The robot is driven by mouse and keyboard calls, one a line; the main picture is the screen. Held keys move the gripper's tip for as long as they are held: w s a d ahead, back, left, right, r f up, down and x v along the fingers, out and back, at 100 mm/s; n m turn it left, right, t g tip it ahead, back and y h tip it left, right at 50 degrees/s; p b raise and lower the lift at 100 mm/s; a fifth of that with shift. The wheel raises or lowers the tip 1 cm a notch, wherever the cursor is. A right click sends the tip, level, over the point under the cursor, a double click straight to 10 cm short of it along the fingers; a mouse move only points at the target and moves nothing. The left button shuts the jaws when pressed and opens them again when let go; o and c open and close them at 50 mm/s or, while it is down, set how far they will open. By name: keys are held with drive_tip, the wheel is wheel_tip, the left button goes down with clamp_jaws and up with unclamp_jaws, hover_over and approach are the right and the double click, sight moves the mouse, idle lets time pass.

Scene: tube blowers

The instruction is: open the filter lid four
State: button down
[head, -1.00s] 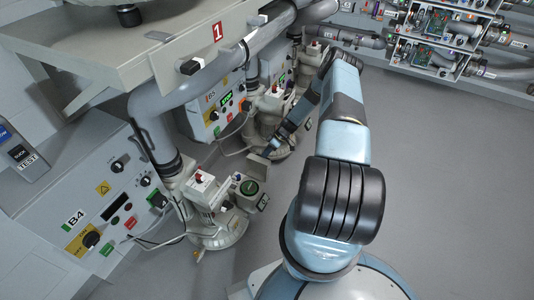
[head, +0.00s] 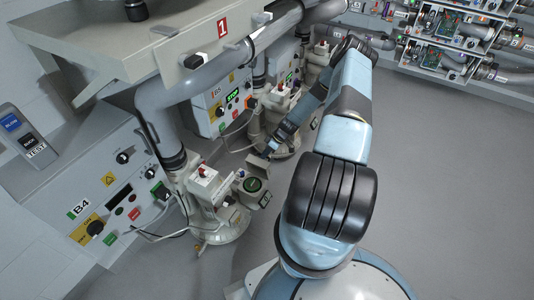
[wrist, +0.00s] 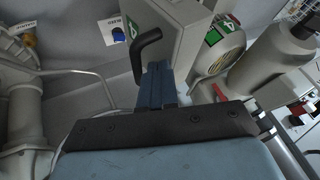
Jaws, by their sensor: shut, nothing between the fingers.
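In the wrist view, a pale grey square housing (wrist: 173,30) has a black bent handle (wrist: 148,44) and a green label 4 at its left edge. A round part (wrist: 222,60) beside it also bears a green 4. I cannot tell surely which is the filter lid. My gripper (wrist: 157,72) is shut and empty, its blue fingers close to the handle's lower end; contact is unclear. The handle is not clear there.
The B4 control panel (head: 115,200) stands at left, and a second panel (head: 228,98) lies behind. A shelf marked 1 (head: 125,62) and a large grey pipe (head: 190,92) overhang the unit. The floor (head: 445,190) at right is clear.

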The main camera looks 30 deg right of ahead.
idle(0.3)
drive_tip(key=shift+w+d, duration=0.2)
drive_tip(key=w+v, duration=0.1)
drive_tip(key=v, duration=1)
drive_tip(key=shift+d+r, duration=0.3)
drive_tip(key=shift+s, duration=0.2)
